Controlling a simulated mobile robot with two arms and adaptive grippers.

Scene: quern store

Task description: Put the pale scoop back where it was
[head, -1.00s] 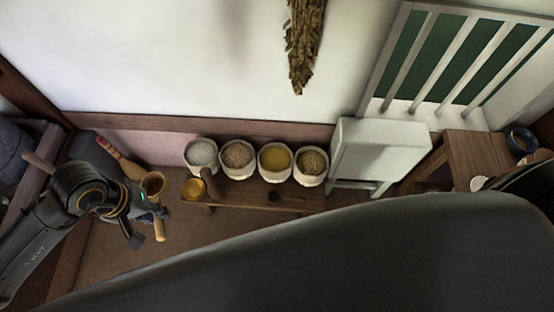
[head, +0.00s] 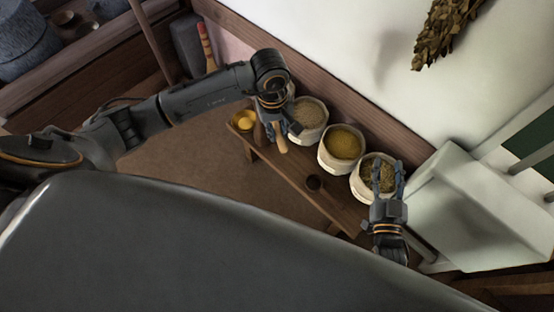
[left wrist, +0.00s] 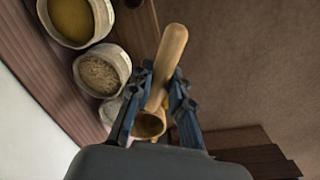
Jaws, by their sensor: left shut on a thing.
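My left gripper (head: 272,104) is shut on the pale scoop (head: 281,142), in front of the row of sacks near the left part of the low bench (head: 332,208). In the left wrist view the scoop (left wrist: 170,55) lies between the fingers (left wrist: 158,90), its handle pointing away and its round bowl close to the palm. My right gripper (head: 388,174) has its fingers apart and empty, in front of the rightmost sack (head: 368,186) in the head view. The leftmost sack is mostly hidden by my left gripper.
A sack of yellow grain (head: 341,148) and a beige-filled sack (head: 311,114) stand along the bench. Brown floor lies open in front.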

